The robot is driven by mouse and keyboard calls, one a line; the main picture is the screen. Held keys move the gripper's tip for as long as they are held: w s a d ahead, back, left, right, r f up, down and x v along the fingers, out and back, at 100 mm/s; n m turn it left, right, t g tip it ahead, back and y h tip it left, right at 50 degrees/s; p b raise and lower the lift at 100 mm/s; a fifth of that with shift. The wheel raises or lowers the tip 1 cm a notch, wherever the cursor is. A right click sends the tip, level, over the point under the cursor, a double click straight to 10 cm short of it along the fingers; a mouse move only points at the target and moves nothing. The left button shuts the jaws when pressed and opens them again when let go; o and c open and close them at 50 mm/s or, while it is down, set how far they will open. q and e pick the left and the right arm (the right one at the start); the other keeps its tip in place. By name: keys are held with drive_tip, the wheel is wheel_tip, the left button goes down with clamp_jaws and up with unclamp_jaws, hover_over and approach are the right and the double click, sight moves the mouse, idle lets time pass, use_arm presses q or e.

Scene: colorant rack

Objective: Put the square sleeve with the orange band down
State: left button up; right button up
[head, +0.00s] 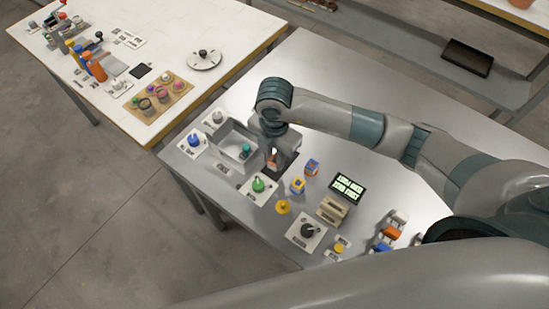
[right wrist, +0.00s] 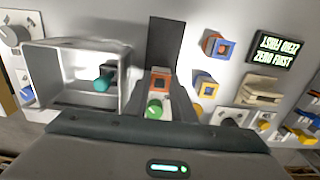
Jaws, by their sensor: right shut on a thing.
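My right gripper (head: 274,150) reaches down over the grey table near the front. It is shut on the square sleeve with the orange band (head: 272,160), which also shows between the fingers in the right wrist view (right wrist: 159,82). The fingers hide part of the sleeve. It is at the near end of a dark mat (right wrist: 164,42), and I cannot tell whether its base touches anything. Two other square sleeves stand to the right: a blue and orange one (head: 312,167) and a yellow and blue one (head: 297,185). My left gripper is not in view.
A grey open bin (head: 228,138) with a teal-knobbed item stands left of the gripper. A green knob (head: 258,184) on a white plate is close in front. A lit sign (head: 348,187) and a beige block (head: 332,209) stand to the right. The table's far right is clear.

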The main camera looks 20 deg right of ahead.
drive_tip(key=shift+f, duration=0.85)
drive_tip(key=shift+f, duration=0.2)
drive_tip(key=o, duration=1)
drive_tip(key=shift+r, duration=0.2)
drive_tip(key=shift+r, duration=0.1)
